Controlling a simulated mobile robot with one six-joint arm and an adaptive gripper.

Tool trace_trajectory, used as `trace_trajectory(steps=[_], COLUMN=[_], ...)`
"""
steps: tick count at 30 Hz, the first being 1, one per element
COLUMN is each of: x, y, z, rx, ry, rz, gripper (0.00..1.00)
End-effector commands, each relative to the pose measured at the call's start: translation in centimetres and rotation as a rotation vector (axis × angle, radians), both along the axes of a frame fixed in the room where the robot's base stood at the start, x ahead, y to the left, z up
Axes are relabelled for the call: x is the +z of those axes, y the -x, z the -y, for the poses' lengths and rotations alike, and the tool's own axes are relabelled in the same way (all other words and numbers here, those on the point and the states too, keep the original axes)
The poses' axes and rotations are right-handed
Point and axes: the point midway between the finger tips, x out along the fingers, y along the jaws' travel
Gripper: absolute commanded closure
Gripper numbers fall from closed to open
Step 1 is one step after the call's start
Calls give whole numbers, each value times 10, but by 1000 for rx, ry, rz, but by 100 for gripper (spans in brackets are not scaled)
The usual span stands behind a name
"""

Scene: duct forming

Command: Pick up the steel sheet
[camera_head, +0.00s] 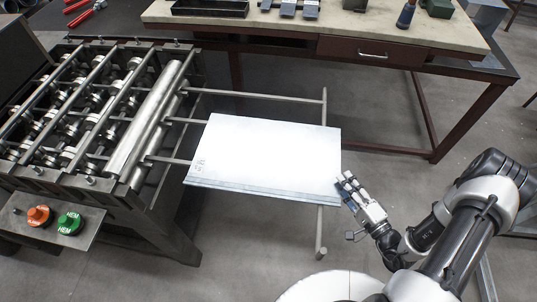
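The steel sheet (265,155) is a flat, bright, roughly rectangular plate with small dark marks near its left edge and a folded-looking strip along its front edge. It lies level on the metal support rails beside the roll-forming machine. My gripper (347,186) is at the sheet's right front corner, with its fingers at the edge. The fingers look close to the sheet, but I cannot tell whether they are closed on it.
The roller machine (95,110) stands at left, with orange (39,216) and green (69,223) buttons on a front panel. Support rails (322,230) extend past the sheet. A workbench (330,35) with tools stands behind. Grey floor (375,115) is open between.

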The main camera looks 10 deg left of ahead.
Motion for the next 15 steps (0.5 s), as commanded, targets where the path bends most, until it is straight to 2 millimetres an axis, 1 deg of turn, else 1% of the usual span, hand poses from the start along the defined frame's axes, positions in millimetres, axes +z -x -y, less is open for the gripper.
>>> trace_trajectory(steps=[2, 9, 12, 15], x=[-1, -2, -2, -2], y=[-5, -35, -42, -44], z=[-4, -23, -28, -29], rx=[3, 5, 3, 1], ry=[2, 1, 0, -1], rz=[1, 2, 1, 1], gripper=[74, 74, 74, 74])
